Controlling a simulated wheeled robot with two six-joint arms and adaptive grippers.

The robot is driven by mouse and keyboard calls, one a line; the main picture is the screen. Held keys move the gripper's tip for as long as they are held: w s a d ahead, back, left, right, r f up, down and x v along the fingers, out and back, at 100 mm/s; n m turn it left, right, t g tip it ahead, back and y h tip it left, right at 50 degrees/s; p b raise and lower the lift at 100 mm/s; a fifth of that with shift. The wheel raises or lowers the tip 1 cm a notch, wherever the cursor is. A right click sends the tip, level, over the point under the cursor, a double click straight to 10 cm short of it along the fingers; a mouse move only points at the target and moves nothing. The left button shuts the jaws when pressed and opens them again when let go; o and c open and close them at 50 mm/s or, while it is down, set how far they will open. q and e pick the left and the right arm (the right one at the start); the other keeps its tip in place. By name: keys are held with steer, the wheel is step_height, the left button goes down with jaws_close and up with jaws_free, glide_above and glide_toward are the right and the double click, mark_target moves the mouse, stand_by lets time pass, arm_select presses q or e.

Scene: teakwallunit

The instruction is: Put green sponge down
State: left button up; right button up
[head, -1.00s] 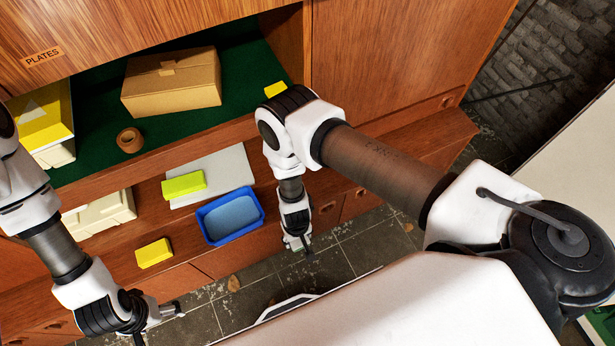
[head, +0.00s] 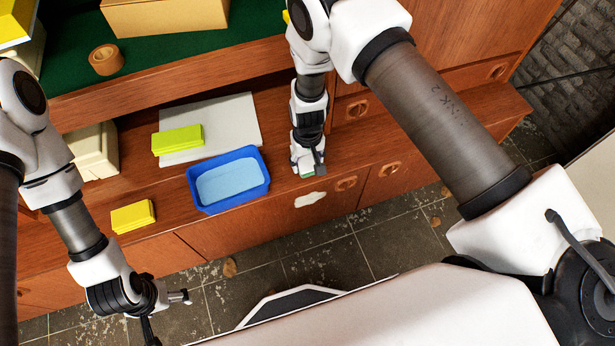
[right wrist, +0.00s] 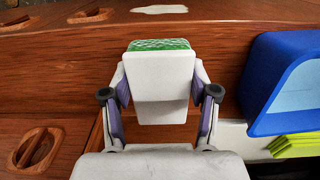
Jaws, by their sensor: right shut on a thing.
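My right gripper (head: 308,166) is shut on the green sponge, low by the front edge of the wooden ledge (head: 275,120), right of the blue bin. In the right wrist view, the green sponge (right wrist: 160,45) shows as a pale block with a green textured face, between the two fingers of the right gripper (right wrist: 160,85). In the head view only a bit of green shows at the fingertips. I cannot tell whether the sponge touches the ledge. My left gripper (head: 168,312) is at the lower left, its fingers apart and empty, in front of the unit.
A blue bin (head: 204,205) stands on the ledge. Left of it are a yellow-green block (head: 178,139) on a grey board (head: 225,120) and a yellow block (head: 133,216). A green-lined shelf above holds a tape roll (head: 106,60) and a cardboard box (head: 165,15).

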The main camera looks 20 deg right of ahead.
mark_target(307, 167)
steer(key=shift+w+d+f+b, duration=0.1)
steer(key=shift+w+f+b, duration=0.1)
steer(key=shift+f+b, duration=0.15)
step_height(307, 167, down, 3)
steer(key=b, duration=0.3)
steer(key=shift+r, duration=0.2)
steer(key=shift+s+f, duration=0.1)
steer(key=shift+f, duration=0.1)
steer(key=o, duration=1)
steer(key=shift+r, duration=0.15)
